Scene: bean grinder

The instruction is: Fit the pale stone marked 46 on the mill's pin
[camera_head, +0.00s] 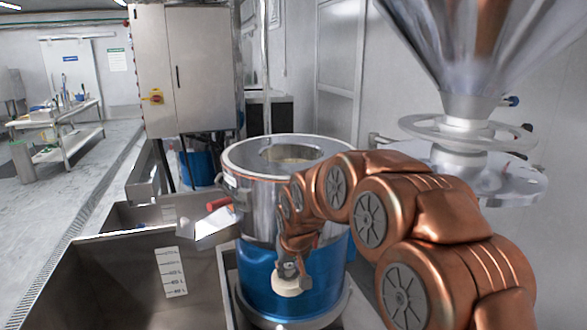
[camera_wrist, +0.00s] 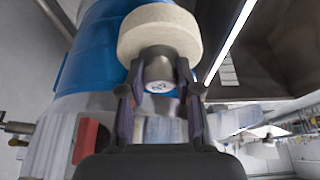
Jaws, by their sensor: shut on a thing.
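The pale stone (camera_head: 290,287) is a thick round disc with a metal hub. It hangs low in front of the blue lower body of the steel drum-shaped machine (camera_head: 262,272). My gripper (camera_head: 287,268) is shut on the stone's hub. In the wrist view, my gripper (camera_wrist: 158,72) has a finger on each side of the hub, and the stone (camera_wrist: 160,28) lies beyond the fingertips. A small blue mark shows on the hub's end face, too small to read. No pin can be made out. My arm covers the machine's right side.
The machine's round top opening (camera_head: 290,154) holds something pale. A steel chute (camera_head: 208,230) and red handle (camera_head: 219,203) stick out at its left. A steel bin with a scale label (camera_head: 170,272) stands front left. A large hopper (camera_head: 465,60) hangs at right.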

